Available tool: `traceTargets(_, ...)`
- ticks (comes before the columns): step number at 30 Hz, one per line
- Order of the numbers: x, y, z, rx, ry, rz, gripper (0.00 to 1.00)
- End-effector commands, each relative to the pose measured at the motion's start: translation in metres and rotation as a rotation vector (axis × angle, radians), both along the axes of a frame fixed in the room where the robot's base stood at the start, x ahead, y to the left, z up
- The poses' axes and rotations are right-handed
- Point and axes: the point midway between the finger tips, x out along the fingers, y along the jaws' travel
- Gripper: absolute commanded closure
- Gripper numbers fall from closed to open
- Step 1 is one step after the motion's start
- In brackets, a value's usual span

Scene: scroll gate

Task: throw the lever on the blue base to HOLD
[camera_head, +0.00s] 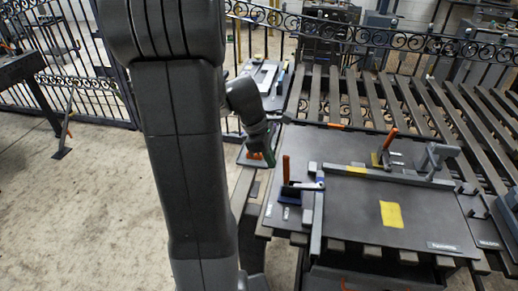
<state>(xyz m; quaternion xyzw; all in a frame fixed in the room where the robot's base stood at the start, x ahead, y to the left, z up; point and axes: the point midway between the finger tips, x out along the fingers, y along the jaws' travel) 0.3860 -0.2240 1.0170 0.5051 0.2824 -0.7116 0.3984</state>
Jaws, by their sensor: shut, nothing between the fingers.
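The blue base (296,192) sits at the near left of the dark tabletop. An orange-handled lever (286,168) stands nearly upright at its left end. Small pale label plates (285,212) lie in front of it; their lettering is too small to read, so I cannot tell which side is HOLD. My gripper (268,157) is small and dark, to the left of the lever and a little farther back. It is shut and empty, apart from the lever. My arm hides part of the area left of the table.
Raised grey rails (318,220) cross the tabletop (350,215). A yellow square (391,214) lies on its clear middle. A grey bracket (437,158) stands at right. Slatted rollers and a scrolled iron fence lie behind.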

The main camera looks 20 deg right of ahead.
Motion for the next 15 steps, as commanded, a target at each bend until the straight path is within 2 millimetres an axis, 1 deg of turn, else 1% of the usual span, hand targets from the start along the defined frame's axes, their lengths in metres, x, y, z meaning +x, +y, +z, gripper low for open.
traceTargets(2,-0.0042,-0.0066,0.0018,0.001,0.001,-0.003,1.00)
traceTargets(6,-0.0071,-0.0118,0.0018,0.000,0.000,0.000,1.00)
traceTargets(15,-0.0077,-0.0127,0.0015,0.000,0.000,0.000,1.00)
